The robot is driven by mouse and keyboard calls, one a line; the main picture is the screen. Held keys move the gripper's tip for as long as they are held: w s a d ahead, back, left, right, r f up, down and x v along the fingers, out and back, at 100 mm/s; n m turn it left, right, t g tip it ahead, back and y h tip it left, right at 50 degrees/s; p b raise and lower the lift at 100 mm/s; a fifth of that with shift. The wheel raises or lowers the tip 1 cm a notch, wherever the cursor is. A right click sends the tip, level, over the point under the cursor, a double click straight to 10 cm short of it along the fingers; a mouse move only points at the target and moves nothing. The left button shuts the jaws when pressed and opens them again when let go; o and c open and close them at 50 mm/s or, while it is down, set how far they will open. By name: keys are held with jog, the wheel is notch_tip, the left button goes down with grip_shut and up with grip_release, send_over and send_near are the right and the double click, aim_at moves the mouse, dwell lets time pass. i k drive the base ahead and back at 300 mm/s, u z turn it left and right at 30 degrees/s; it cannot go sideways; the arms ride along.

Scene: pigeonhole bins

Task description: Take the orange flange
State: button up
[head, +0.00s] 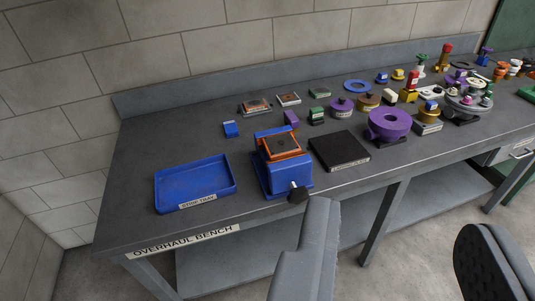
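Several small orange parts (514,66) stand at the far right of the bench in the head view. They are too small to tell which is a flange. An orange piece (281,143) also shows on top of a blue vise-like fixture (270,177) near the bench's front edge, around a dark square centre.
A blue tray (195,184) labelled "strip tray" lies at the left of the bench (140,170). Several small parts crowd the right end.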

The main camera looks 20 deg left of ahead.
aim_at(283, 145)
jog(key=z, duration=0.1)
jog(key=i, duration=0.95)
jog(key=u, duration=0.05)
